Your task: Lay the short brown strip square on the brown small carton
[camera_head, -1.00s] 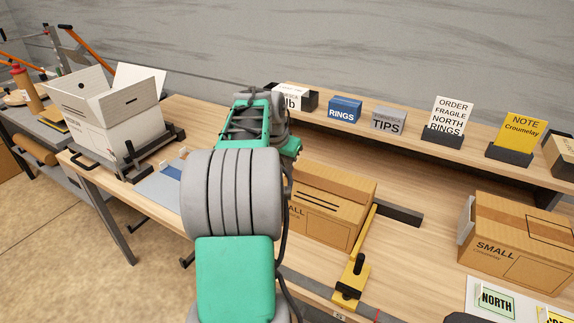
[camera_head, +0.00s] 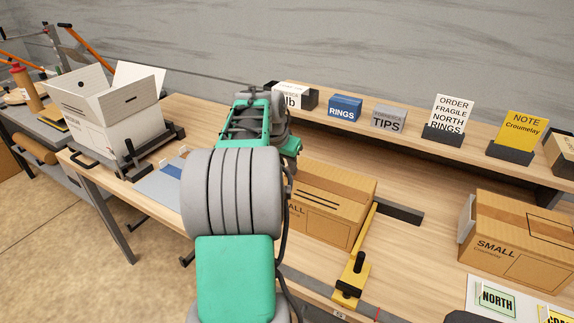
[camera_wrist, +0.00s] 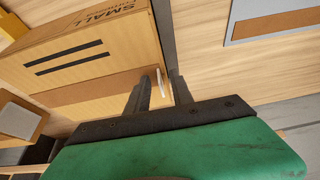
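The brown small carton (camera_head: 335,210) stands on the bench just right of my arm in the head view. In the wrist view the carton (camera_wrist: 85,55) fills the upper left, with "SMALL" lettering and two black bars. A darker brown band (camera_wrist: 100,92) runs across it towards the fingers; I cannot tell whether this is the short brown strip or tape. My gripper (camera_wrist: 161,80) is at the carton's edge, its two dark fingers apart. A thin white sliver shows between them, not clearly gripped. My arm hides the gripper in the head view.
A yellow stop (camera_head: 353,278) and a dark bar (camera_head: 400,213) stand against the carton's right side. Another SMALL carton (camera_head: 515,245) is at the right. An open white box (camera_head: 115,115) is at the left. A sign shelf (camera_head: 420,143) runs behind.

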